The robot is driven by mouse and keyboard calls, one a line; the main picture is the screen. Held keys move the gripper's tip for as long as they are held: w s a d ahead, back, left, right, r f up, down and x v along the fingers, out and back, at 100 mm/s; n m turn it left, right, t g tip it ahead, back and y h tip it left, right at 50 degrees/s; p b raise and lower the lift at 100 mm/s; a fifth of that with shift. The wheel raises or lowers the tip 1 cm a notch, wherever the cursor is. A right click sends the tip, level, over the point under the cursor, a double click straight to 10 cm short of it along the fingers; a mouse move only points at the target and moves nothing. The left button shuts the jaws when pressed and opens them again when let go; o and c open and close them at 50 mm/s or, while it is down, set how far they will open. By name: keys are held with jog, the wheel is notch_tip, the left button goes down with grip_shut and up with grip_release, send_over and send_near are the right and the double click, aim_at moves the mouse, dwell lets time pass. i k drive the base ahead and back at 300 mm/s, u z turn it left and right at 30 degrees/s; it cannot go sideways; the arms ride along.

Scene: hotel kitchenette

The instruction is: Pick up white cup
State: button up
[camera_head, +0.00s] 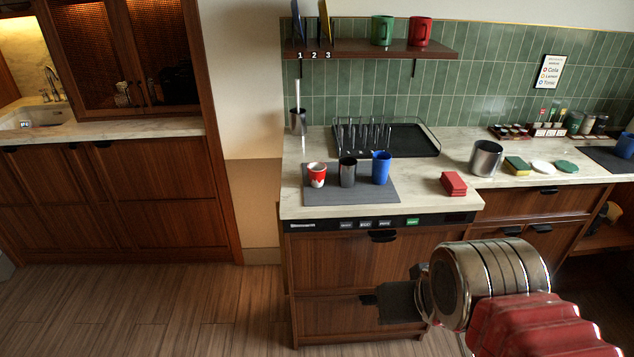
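A small white cup with a red pattern (316,175) stands upright at the left of a dark grey mat (330,198) on the counter. It is the only cup here showing white. A dark metallic cup (347,172) and a blue cup (381,168) stand to its right on the same mat, apart from it. My gripper (385,301) is low in front of the cabinet, below and to the right of the cups, and touches none of them. Its dark fingers are seen edge-on and partly merge with the cabinet front, so their opening is unclear.
A dish rack (410,140) stands behind the cups. A red block stack (453,184) and a metal container (486,158) are to the right. A shelf (380,48) above holds a green mug (382,31) and a red mug (420,32). Floor to the left is clear.

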aim_at(316, 169)
jog(key=z, duration=1.05)
jog(key=i, duration=0.95)
jog(key=u, duration=2.15)
